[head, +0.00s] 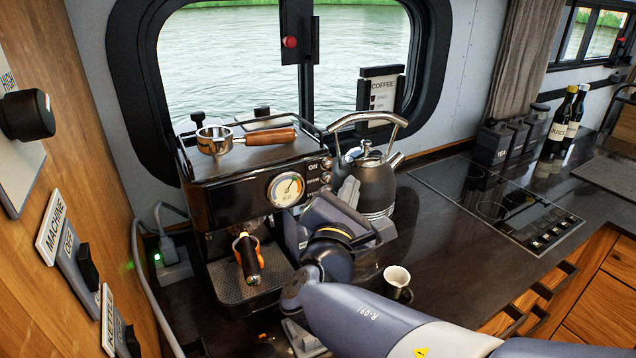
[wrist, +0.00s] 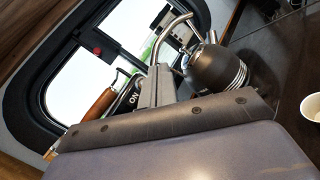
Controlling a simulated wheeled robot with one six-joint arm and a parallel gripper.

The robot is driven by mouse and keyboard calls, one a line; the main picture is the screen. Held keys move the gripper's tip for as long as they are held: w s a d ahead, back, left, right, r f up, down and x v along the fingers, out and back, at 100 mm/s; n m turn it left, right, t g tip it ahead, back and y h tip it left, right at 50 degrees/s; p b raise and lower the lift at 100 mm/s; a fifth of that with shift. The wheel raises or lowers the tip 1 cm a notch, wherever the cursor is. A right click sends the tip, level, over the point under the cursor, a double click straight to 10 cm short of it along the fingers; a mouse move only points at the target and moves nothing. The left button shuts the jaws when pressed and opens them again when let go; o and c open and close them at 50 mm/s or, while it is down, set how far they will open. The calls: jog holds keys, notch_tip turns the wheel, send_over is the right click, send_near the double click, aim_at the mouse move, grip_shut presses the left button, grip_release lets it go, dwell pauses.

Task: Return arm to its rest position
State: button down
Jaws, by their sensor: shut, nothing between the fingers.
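My arm reaches up from the bottom right of the head view, its forearm folded in front of the coffee machine (head: 240,185). My gripper (head: 348,188) points up between the machine's right side and the dark kettle (head: 375,192). In the wrist view my gripper (wrist: 156,84) shows two grey fingers side by side, shut and empty. The kettle (wrist: 218,70) is just right of the fingers there. Part of the machine's right side and front is hidden by my arm.
A portafilter (head: 215,141) with a wooden handle lies on the machine. An orange-and-black handle (head: 248,260) is under its front. A small cup (head: 397,279) stands right of my arm. A cooktop (head: 495,200), canisters (head: 505,140) and bottles (head: 562,122) are further right. The counter beyond the cup is clear.

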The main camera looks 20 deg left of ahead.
jog(key=shift+s+d, duration=0.45)
jog(key=shift+d, duration=0.1)
